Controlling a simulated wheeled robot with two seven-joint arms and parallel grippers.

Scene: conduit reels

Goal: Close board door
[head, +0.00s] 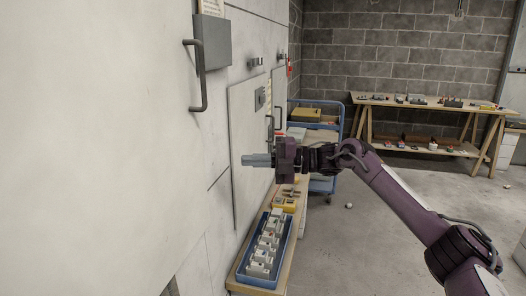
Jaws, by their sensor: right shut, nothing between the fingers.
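A large off-white door panel (90,140) fills the left of the head view, very close. A dark bar handle (205,75) stands out near its right edge. Farther along the wall is a smaller pale board door (247,140) with a grey latch plate (260,98) and a dark handle. I cannot tell which panel is the board door of the task, nor how far either stands open. My right gripper (244,160) is shut and empty, pointing left in front of the smaller panel; whether it touches is unclear. My left gripper is out of view.
Below the right gripper, a blue tray (238,274) of grey devices sits on a low wooden bench (280,263). A blue cart (342,120) stands behind. A wooden table (425,103) with small parts is at the back wall. The floor (350,245) is mostly clear.

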